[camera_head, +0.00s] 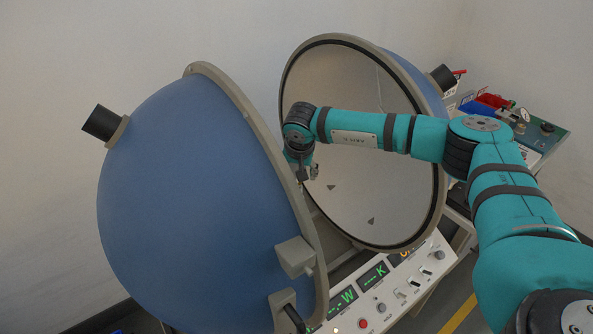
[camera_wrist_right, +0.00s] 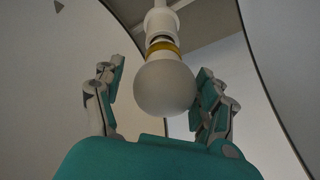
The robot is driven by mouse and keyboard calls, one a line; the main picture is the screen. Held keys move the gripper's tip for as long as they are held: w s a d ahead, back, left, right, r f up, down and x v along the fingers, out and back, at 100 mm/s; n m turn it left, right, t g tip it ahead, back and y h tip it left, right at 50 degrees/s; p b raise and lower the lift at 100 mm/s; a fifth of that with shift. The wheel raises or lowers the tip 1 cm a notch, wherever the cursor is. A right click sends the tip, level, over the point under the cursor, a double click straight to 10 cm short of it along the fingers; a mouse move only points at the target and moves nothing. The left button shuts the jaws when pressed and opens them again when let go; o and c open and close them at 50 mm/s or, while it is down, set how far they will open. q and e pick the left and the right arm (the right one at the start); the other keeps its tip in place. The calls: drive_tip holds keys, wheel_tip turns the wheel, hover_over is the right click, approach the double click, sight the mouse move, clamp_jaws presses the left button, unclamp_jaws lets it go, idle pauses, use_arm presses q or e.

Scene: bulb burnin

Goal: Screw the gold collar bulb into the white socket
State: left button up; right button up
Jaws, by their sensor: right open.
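In the right wrist view, a round white bulb (camera_wrist_right: 165,88) with a gold collar (camera_wrist_right: 163,47) hangs globe down, in line with the white socket (camera_wrist_right: 160,21) above it. A dark band shows between collar and socket; I cannot tell how deep the bulb sits. My right gripper (camera_wrist_right: 159,76) is open, one finger on each side of the globe. The left finger is clearly apart from the glass; the right one is very near or touching. In the head view my right gripper (camera_head: 309,172) is between the sphere halves, and the bulb and socket cannot be made out. My left gripper is not in view.
A blue half sphere (camera_head: 185,180) stands close at the left, with a grey rim beside my wrist. The other half, with a pale inner face (camera_head: 340,90), is behind my arm. A control panel (camera_head: 385,291) is below. A side bench (camera_head: 540,130) with bins is at right.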

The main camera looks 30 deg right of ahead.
drive_tip(key=shift+f, duration=0.1)
drive_tip(key=c, duration=1.1)
drive_tip(key=shift+a+f+m+g+h+b, duration=0.1)
drive_tip(key=shift+f+m+g+h+b, duration=0.15)
drive_tip(key=shift+m+b, duration=0.4)
drive_tip(key=m, duration=0.2)
drive_tip(key=m+g+h, duration=0.1)
drive_tip(key=shift+r+m+h+b, duration=0.1)
drive_tip(key=shift+m+h+b, duration=0.15)
drive_tip(key=shift+m+b, duration=0.1)
drive_tip(key=m+g, duration=0.1)
drive_tip(key=m, duration=0.3)
drive_tip(key=shift+h+b, duration=0.3)
drive_tip(key=shift+h, duration=0.1)
drive_tip(key=m+g, duration=0.1)
drive_tip(key=m, duration=0.2)
drive_tip(key=shift+m+g, duration=0.35)
drive_tip(key=shift+m, duration=0.05)
drive_tip(key=m+g+b, duration=0.1)
drive_tip(key=m, duration=0.2)
drive_tip(key=m+g, duration=0.1)
drive_tip(key=m, duration=0.2)
drive_tip(key=shift+g, duration=0.3)
drive_tip(key=m+g+b, duration=0.1)
drive_tip(key=m+b, duration=0.1)
drive_tip(key=m, duration=0.1)
drive_tip(key=shift+y, duration=0.4)
drive_tip(key=shift+r+m+b, duration=0.1)
drive_tip(key=shift+m+b, duration=0.2)
drive_tip(key=shift+m, duration=0.3)
